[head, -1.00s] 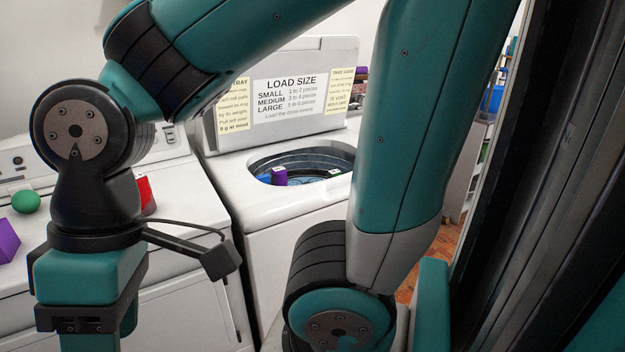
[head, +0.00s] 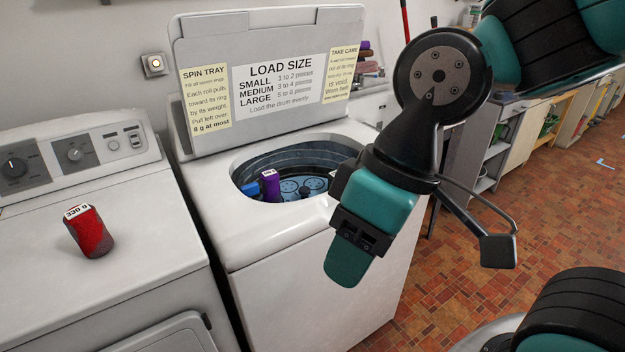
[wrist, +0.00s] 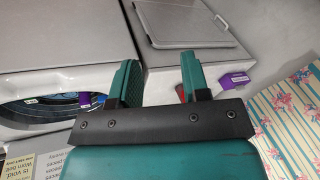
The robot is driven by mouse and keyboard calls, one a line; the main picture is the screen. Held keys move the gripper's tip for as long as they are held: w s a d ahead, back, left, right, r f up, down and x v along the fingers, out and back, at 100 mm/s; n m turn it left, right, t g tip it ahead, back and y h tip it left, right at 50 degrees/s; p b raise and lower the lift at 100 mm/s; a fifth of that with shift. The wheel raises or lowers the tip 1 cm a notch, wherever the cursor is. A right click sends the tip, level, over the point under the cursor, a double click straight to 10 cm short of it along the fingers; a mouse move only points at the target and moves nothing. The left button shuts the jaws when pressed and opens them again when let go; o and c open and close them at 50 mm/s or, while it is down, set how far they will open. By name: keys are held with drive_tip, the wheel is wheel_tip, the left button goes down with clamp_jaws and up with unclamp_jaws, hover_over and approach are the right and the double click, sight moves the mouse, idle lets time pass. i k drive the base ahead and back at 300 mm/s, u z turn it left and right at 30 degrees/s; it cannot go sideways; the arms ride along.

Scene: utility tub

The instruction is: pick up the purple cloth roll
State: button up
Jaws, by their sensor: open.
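The purple cloth roll (head: 270,187) stands in the washer's open tub (head: 330,150), with a white label on its top end. In the wrist view a purple patch (wrist: 85,98) at the tub opening appears to be the same roll. My gripper (head: 348,268) is in front of the washer, to the right of the roll and nearer the camera, apart from it. In the wrist view my gripper (wrist: 159,78) shows two teal fingers spread apart with nothing held between them. The roll's lower part is hidden in the tub.
A blue item (head: 250,189) sits left of the roll in the tub. The raised lid (head: 270,70) stands behind. A red roll labelled 330 g (head: 90,235) is on the left machine. A purple block (wrist: 235,81) shows in the wrist view. Open floor lies right.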

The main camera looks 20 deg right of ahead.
sight(270, 178)
drive_tip(key=z, duration=0.05)
drive_tip(key=i, duration=1)
